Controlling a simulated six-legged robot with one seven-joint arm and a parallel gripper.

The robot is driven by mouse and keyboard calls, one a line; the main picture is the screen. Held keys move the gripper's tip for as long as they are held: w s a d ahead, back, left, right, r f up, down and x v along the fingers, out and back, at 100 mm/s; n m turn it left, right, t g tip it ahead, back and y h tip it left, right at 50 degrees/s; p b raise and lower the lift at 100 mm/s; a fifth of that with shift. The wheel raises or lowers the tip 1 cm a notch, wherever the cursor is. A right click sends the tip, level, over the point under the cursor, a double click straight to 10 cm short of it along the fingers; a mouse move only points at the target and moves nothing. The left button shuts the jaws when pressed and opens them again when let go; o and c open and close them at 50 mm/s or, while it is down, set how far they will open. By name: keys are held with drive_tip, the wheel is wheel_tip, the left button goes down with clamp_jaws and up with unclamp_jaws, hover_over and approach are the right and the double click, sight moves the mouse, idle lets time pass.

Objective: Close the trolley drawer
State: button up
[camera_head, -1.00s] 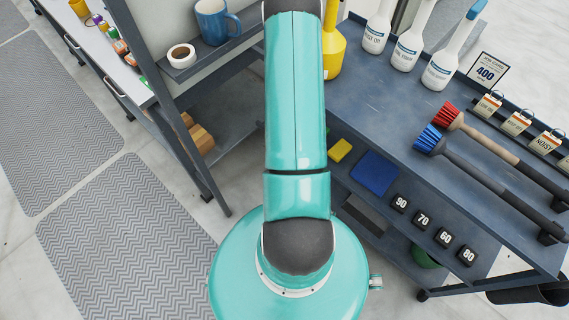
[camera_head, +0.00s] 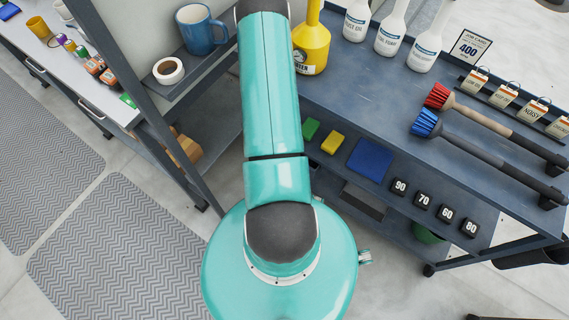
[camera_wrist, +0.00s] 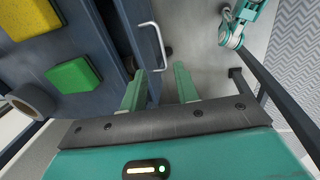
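The drawer shows in the wrist view as a dark blue-grey panel (camera_wrist: 122,38) with a pale bar handle (camera_wrist: 156,45), beside the trolley shelf that holds sponges. A gap or recess shows between panel and shelf edge; how far the drawer stands out is unclear. My gripper (camera_wrist: 160,84) is open and empty, its two green fingers apart. The handle lies just beyond and between the fingertips in the picture; I cannot tell whether they touch. In the head view my arm hides the gripper and the drawer handle. The trolley (camera_head: 400,120) stands at right.
A shelf rack with a blue mug (camera_head: 203,30) is at left. Floor mats (camera_head: 120,250) lie lower left.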

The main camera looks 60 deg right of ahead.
wheel_tip(320, 180, down, 11)
drive_tip(key=d, duration=0.1)
drive_tip(key=shift+d+r, duration=0.15)
drive_tip(key=shift+d, duration=0.25)
drive_tip(key=shift+s, duration=0.15)
clamp_jaws()
drive_tip(key=shift+d, duration=0.1)
